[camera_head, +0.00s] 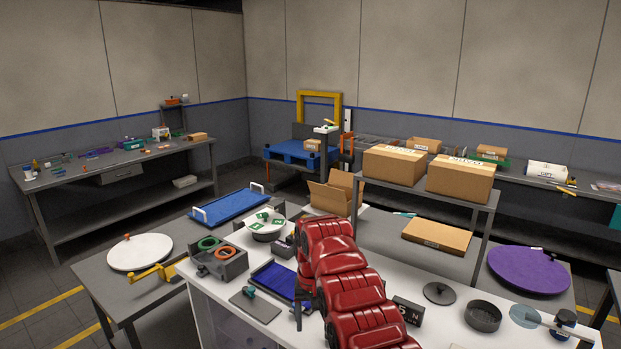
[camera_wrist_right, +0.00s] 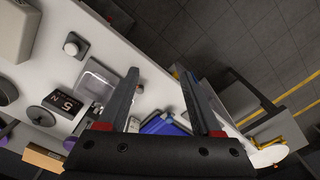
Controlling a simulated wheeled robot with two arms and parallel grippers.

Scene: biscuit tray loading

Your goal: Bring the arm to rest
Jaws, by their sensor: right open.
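My right arm (camera_head: 345,275) is red and reaches over the white table from the bottom edge in the head view. Its gripper (camera_head: 303,306) hangs below the folded links, mostly hidden by them. In the right wrist view, the two dark fingers of the right gripper (camera_wrist_right: 160,76) stand wide apart with nothing held between them. A small blue tray (camera_head: 275,281) lies on the white table just left of the arm, partly covered by it; it also shows near the fingers in the wrist view (camera_wrist_right: 165,127). My left gripper is not in view.
On the white table (camera_head: 455,322) are a grey bin with green and orange rings (camera_head: 219,262), a white round dish with green packets (camera_head: 265,228), a dark block (camera_head: 407,311) and a round dark tin (camera_head: 483,316). Cardboard boxes (camera_head: 460,178) stand on a shelf behind.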

